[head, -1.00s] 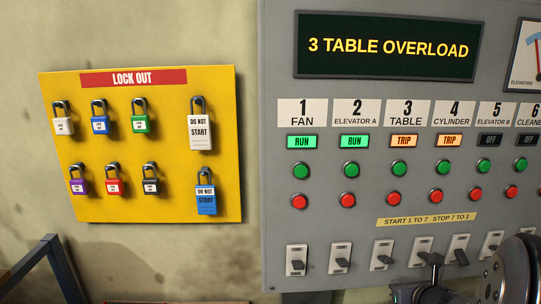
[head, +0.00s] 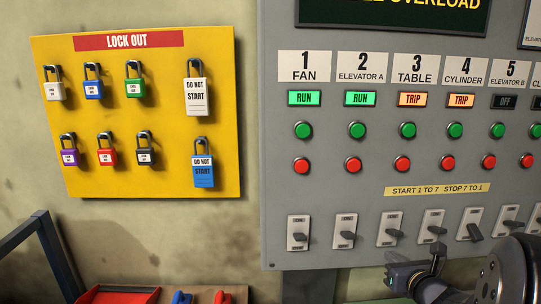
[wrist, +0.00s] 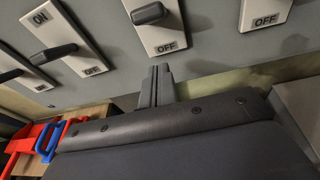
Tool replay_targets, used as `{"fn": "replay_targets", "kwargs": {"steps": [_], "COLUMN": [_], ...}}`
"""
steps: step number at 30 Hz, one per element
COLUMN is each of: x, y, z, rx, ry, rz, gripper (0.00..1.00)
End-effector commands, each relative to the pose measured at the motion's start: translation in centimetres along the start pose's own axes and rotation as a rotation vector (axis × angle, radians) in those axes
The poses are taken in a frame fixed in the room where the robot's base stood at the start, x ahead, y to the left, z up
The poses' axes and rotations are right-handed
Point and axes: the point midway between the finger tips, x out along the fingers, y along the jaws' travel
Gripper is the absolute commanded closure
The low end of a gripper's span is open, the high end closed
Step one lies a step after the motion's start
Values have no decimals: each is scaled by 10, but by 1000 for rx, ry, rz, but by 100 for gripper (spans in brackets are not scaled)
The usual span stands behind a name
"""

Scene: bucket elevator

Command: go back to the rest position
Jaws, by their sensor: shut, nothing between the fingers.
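My gripper (head: 438,251) shows at the lower right of the head view, just below the row of switches on the grey control panel (head: 284,190). In the wrist view my gripper (wrist: 156,84) has its fingers together with nothing between them. It points at the lower part of the panel, below a switch (wrist: 150,14) marked OFF. I cannot tell whether the fingertips touch the panel. My arm hides the panel's lower right part.
A yellow lock-out board (head: 215,110) with several padlocks hangs left of the panel. A red tray (head: 120,295) and blue and red items lie at the bottom. A dark blue frame (head: 50,248) stands at lower left. Lamps show RUN, TRIP and OFF.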

Motion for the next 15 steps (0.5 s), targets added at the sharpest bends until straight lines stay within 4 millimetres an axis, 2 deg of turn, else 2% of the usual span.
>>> {"fn": "replay_targets", "kwargs": {"steps": [1,15], "x": [3,14], "y": [0,-2], "z": [-7,-17], "rx": [-1,-11], "ry": [-16,-182], "rz": [1,-13], "gripper": [100,100]}}
